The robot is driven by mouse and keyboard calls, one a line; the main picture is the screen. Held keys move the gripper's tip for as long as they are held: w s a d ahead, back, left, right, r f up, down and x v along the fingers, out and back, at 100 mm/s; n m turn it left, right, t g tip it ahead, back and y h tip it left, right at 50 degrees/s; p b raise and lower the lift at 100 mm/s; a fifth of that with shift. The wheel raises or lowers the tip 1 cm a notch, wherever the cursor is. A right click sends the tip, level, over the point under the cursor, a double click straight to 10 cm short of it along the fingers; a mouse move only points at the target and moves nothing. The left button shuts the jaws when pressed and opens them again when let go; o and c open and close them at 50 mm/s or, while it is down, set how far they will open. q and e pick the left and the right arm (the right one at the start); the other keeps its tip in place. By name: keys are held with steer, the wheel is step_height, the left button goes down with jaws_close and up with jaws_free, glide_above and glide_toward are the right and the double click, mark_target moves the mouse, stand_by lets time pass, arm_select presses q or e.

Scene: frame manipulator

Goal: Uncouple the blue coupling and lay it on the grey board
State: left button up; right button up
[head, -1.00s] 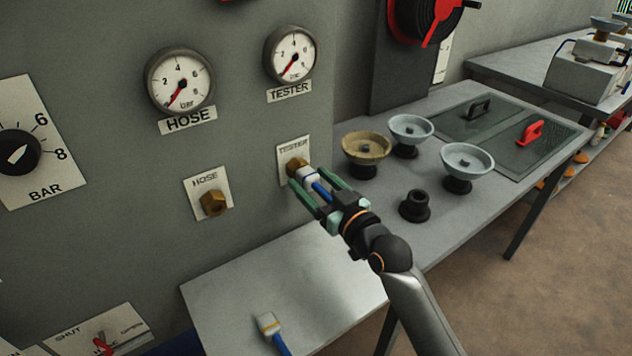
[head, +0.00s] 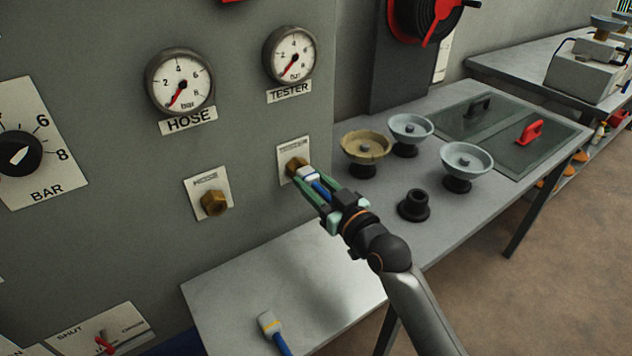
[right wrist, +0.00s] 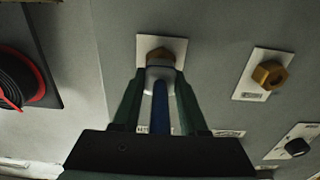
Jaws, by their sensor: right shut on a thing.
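The blue coupling (head: 308,174), white with a blue band and a blue hose, sits at the brass tester port (head: 296,165) on the grey panel. My right gripper (head: 312,186) is shut on it, one green finger on each side. In the right wrist view the coupling (right wrist: 160,76) lies between the fingers (right wrist: 158,98), up against the brass fitting; I cannot tell whether it is still locked there. The grey board (head: 235,290) lies flat below the panel. My left gripper is not in view.
A second coupling (head: 268,324) with a yellow band and blue hose lies on the board's front part. The brass hose port (head: 213,202) is empty.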

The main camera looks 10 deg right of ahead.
mark_target(329, 196)
steer(key=shift+a+r, duration=0.1)
steer(key=shift+a, duration=0.15)
jaws_close()
steer(key=shift+s+d+p, duration=0.1)
steer(key=shift+s+p, duration=0.1)
steer(key=shift+p, duration=0.15)
steer(key=shift+s, duration=0.1)
steer(key=shift+d+p+v, duration=0.2)
steer(key=shift+p+v, duration=0.9)
steer(key=shift+v, duration=1.35)
steer(key=shift+f, duration=0.2)
